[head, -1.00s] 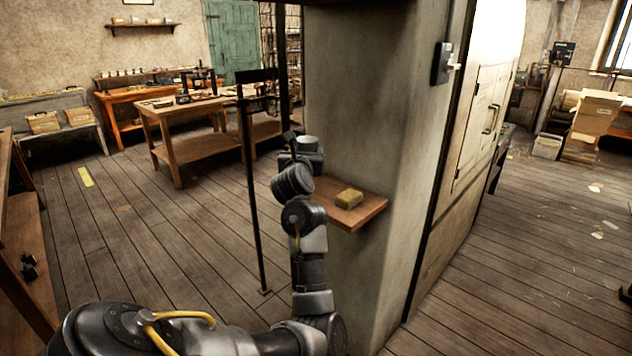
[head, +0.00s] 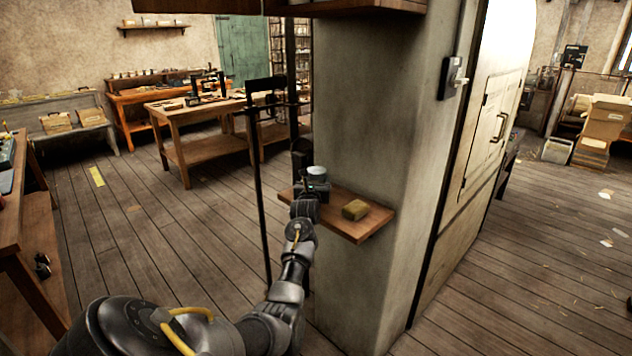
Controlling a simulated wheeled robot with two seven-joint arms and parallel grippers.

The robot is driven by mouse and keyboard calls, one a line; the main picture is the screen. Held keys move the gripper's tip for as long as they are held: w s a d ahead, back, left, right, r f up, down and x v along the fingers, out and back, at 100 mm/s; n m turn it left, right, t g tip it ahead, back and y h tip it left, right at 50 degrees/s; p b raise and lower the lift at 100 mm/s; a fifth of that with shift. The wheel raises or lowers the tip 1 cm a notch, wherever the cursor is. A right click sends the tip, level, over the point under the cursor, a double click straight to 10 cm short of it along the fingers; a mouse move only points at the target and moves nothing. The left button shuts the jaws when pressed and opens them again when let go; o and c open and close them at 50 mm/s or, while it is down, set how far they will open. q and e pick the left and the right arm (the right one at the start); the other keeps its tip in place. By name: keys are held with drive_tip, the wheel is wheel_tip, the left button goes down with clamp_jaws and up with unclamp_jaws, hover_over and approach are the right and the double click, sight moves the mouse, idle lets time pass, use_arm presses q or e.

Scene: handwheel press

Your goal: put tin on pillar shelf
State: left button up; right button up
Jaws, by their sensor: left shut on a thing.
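The tin (head: 316,173) is a small round thing with a pale grey top. My left gripper (head: 315,187) is shut on it, and the gripper's dark body hides its lower part. The pillar shelf (head: 372,224) is a brown wooden board on the side of the grey pillar (head: 375,120). The tin is upright at the left part of this shelf; I cannot tell whether it touches the board. My right gripper is not in view.
A yellowish block (head: 355,210) lies on the shelf, right of the tin. A thin dark post (head: 259,190) stands left of the pillar. Another wooden shelf (head: 350,9) juts out above. A wooden table (head: 195,142) stands behind, with open floor before it.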

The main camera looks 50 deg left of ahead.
use_arm(q)
drive_tip(key=shift+a+f, duration=0.15)
drive_tip(key=shift+f, duration=0.25)
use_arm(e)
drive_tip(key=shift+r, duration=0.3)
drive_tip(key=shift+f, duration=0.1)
use_arm(q)
drive_tip(key=shift+f, duration=0.2)
drive_tip(key=o, duration=1.2)
drive_tip(key=shift+c, duration=0.2)
